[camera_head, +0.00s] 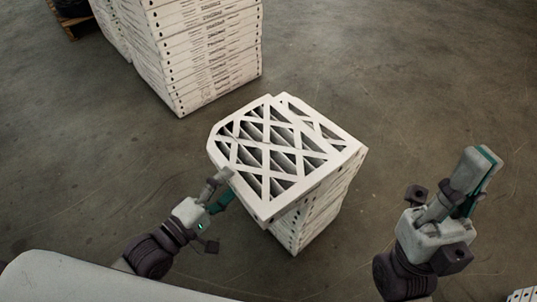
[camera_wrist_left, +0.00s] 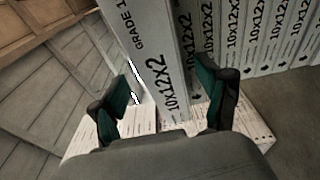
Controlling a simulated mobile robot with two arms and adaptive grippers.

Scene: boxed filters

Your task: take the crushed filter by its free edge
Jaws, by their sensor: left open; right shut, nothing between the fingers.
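The crushed filter (camera_head: 262,150), a white frame with a diamond lattice over dark pleats, lies on top of a short stack of boxed filters (camera_head: 318,208). It sits askew, overhanging the stack to the left, and its far-left corner looks blunted. My left gripper (camera_head: 222,188) is open at its near-left edge. In the left wrist view the open fingers (camera_wrist_left: 166,98) stand either side of a white edge printed "10x12x2" (camera_wrist_left: 158,50); contact cannot be told. My right gripper (camera_head: 480,165) is shut and empty, pointing up, well to the right of the stack.
A taller stack of white boxes (camera_head: 195,50) stands behind, at the upper left. A wooden pallet (camera_head: 72,22) shows at the far top left. The concrete floor (camera_head: 420,80) right of the stacks is clear.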

